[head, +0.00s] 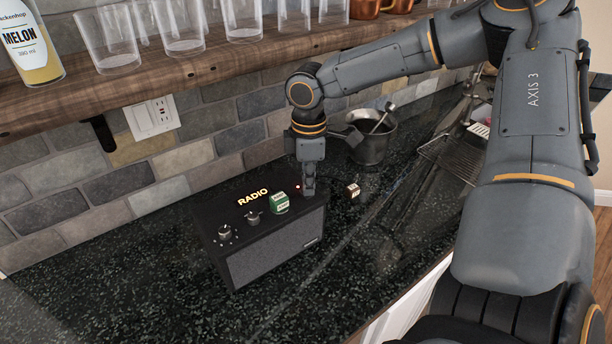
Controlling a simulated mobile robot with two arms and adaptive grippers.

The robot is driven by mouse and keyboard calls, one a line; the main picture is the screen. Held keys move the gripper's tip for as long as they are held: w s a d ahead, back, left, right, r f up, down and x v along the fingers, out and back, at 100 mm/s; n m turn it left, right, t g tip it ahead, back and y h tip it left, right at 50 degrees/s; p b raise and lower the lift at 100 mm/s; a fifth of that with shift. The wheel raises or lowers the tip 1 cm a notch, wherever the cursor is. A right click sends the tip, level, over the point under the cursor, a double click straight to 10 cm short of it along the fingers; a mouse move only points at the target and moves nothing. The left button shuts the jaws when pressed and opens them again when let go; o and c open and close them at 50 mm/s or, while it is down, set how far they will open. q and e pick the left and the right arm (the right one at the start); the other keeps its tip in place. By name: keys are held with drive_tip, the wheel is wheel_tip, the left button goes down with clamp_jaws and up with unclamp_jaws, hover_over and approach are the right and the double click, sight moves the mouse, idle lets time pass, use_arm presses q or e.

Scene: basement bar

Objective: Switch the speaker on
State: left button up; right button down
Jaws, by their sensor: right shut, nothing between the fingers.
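The speaker is a black box (274,258) with a grey front grille, standing on the dark counter. Its top carries a bright yellowish "RADIO" label (253,197), two round knobs (225,232) and a small red light (298,187). My right gripper (309,192) is shut and empty, pointing down at the right end of the speaker's top, beside the red light. Its fingertips cover that part of the top. I cannot tell whether they touch it. My left gripper is not in view.
A small brown-and-white block (353,191) lies on the counter, right of the gripper. A metal bucket (371,142) stands behind. A wooden shelf (180,68) with glasses overhangs the back. The front-left counter is clear.

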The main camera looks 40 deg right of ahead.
drive_tip(key=shift+r+p, duration=2.8)
drive_tip(key=shift+r, duration=0.35)
drive_tip(key=shift+f, duration=0.1)
